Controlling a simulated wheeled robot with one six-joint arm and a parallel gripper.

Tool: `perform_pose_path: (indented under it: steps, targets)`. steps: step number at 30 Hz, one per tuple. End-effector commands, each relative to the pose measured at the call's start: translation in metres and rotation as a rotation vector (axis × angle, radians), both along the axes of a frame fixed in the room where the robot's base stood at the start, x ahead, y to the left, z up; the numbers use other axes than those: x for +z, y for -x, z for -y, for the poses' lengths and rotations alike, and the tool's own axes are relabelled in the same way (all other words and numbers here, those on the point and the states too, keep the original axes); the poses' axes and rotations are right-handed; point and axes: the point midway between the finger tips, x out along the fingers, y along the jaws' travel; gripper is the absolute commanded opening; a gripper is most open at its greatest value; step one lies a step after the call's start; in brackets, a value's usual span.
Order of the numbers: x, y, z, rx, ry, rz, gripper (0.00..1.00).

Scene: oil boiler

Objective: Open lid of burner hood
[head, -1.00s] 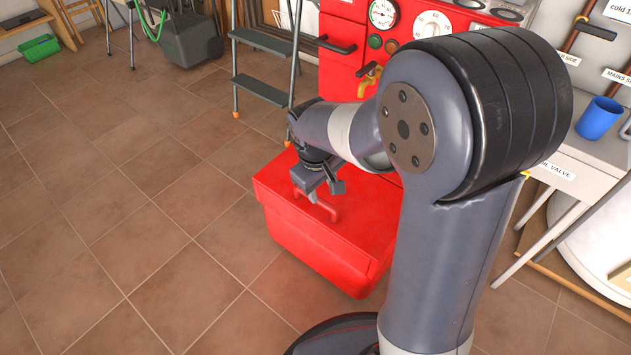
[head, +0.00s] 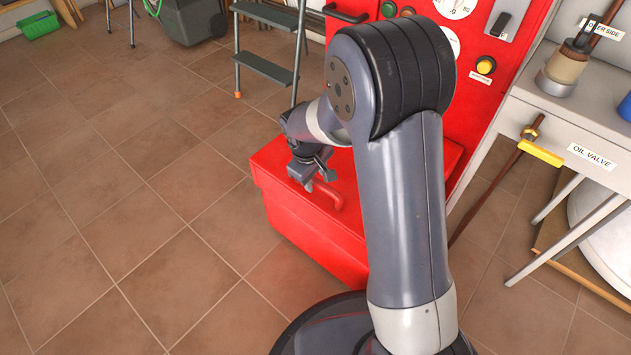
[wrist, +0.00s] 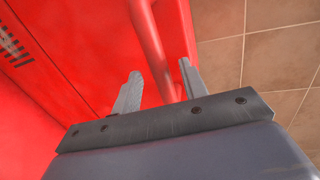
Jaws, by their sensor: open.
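The burner hood (head: 300,225) is a red box low in front of the red boiler, and its lid is shut. A red bar handle (head: 328,194) stands on the lid. My gripper (head: 306,180) is open at the handle's left end in the head view. In the wrist view the handle (wrist: 152,45) runs down into the gap between the two open fingers of my gripper (wrist: 158,88). I cannot tell whether a finger touches it. My arm hides the right part of the hood.
The red boiler front (head: 480,110) rises behind the hood. A grey stepladder (head: 265,65) stands behind to the left. A table with an "OIL VALVE" label (head: 591,157) stands at the right. The tiled floor (head: 120,190) at the left is clear.

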Motion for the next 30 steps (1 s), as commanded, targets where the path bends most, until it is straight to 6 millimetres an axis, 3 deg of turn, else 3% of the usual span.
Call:
perform_pose_path:
  steps: [12, 27, 30]
  targets:
    - [-0.0079, -0.0013, 0.0013, -0.001, -0.001, 0.001, 0.41]
    - [-0.0079, -0.0013, 0.0013, -0.001, 0.000, 0.000, 0.00]
    - [-0.0078, -0.0012, 0.0012, -0.001, 0.000, 0.000, 0.00]
